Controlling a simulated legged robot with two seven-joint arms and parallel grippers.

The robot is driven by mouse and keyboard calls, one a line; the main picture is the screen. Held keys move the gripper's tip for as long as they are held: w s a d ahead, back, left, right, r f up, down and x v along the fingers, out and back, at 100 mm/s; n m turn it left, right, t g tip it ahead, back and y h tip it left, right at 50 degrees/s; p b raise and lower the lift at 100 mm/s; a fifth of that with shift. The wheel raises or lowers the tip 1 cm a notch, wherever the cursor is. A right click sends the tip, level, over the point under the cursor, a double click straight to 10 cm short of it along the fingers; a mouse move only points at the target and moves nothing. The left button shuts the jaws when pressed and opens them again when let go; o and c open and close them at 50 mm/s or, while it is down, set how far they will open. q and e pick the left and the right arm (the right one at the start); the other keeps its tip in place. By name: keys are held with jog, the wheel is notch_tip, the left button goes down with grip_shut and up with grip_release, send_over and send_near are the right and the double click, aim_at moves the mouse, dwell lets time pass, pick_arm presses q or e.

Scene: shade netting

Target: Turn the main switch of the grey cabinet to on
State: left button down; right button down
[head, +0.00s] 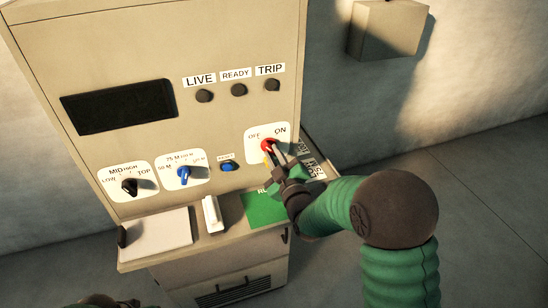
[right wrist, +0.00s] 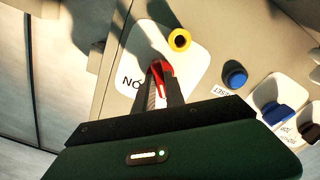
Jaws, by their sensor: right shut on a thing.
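The grey cabinet (head: 215,45), beige in this light, stands in front of me. Its main switch is a red knob (head: 267,145) on a white plate marked OFF on the left and ON on the right. My right gripper (head: 274,156) reaches it from the lower right. In the right wrist view the two fingers (right wrist: 160,88) are shut on the red knob (right wrist: 161,68), with the ON lettering beside them, upside down. The fingers cover much of the knob, so I cannot tell which mark it points to.
A yellow ring (right wrist: 180,40) sits close to the switch. Left of it are a blue button (head: 227,166), a blue selector (head: 184,174) and a black selector (head: 130,186). The LIVE, READY and TRIP lamps (head: 238,90) look dark. A ledge below holds a white pad (head: 156,234).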

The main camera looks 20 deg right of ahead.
jog(key=m+b, duration=0.4)
jog(key=m, duration=0.1)
jog(key=shift+f, duration=0.4)
jog(key=m+b, duration=0.3)
jog(key=m, duration=0.2)
jog(key=shift+m, duration=0.3)
jog(key=m+b, duration=0.1)
jog(key=m, duration=0.2)
jog(key=shift+b, duration=0.3)
jog(key=shift+a+r+m+b, duration=0.1)
jog(key=shift+m+b, duration=0.3)
jog(key=shift+m, duration=1)
jog(key=c, duration=1.4)
grip_release()
jog(key=shift+r, duration=0.15)
